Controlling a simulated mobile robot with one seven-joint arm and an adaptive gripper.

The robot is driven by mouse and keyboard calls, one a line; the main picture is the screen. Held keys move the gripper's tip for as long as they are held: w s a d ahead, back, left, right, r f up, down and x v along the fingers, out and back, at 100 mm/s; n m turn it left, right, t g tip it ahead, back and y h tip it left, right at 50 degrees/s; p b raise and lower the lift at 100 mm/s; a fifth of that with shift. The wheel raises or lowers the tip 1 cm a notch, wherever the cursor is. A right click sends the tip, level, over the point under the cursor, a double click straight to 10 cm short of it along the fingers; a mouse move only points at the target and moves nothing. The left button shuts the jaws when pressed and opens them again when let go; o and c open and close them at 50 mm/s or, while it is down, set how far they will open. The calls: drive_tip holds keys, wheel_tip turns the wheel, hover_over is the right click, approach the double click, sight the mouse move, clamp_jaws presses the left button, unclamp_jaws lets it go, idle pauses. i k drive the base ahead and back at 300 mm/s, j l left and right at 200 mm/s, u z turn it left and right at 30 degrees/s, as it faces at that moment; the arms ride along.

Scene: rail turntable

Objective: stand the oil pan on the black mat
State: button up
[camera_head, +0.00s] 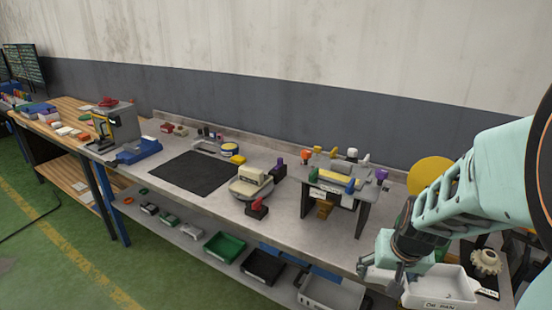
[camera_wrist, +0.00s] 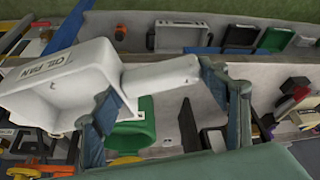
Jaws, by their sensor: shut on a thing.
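The oil pan (camera_head: 440,287) is a white, open, box-like pan with a label on its side, at the lower right of the head view. My gripper (camera_head: 384,266) is shut on it at the left of the pan in that view. In the wrist view the oil pan (camera_wrist: 55,85) fills the left, and its narrower white end reaches between the fingers of my gripper (camera_wrist: 162,105). The black mat (camera_head: 190,173) lies flat and bare on the grey bench, left of the middle and far from my gripper.
A blue-based device (camera_head: 138,150) is left of the mat. Bins, including a green one (camera_head: 224,246), sit below.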

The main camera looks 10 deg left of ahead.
sight(196, 170)
drive_tip(key=i+j+z, duration=0.15)
drive_tip(key=j, duration=1.1)
drive_tip(key=i+j+z, duration=0.15)
drive_tip(key=j, duration=1.1)
drive_tip(key=i+j+z, duration=0.2)
drive_tip(key=j, duration=1.1)
drive_tip(key=i+j, duration=0.55)
drive_tip(key=j, duration=0.15)
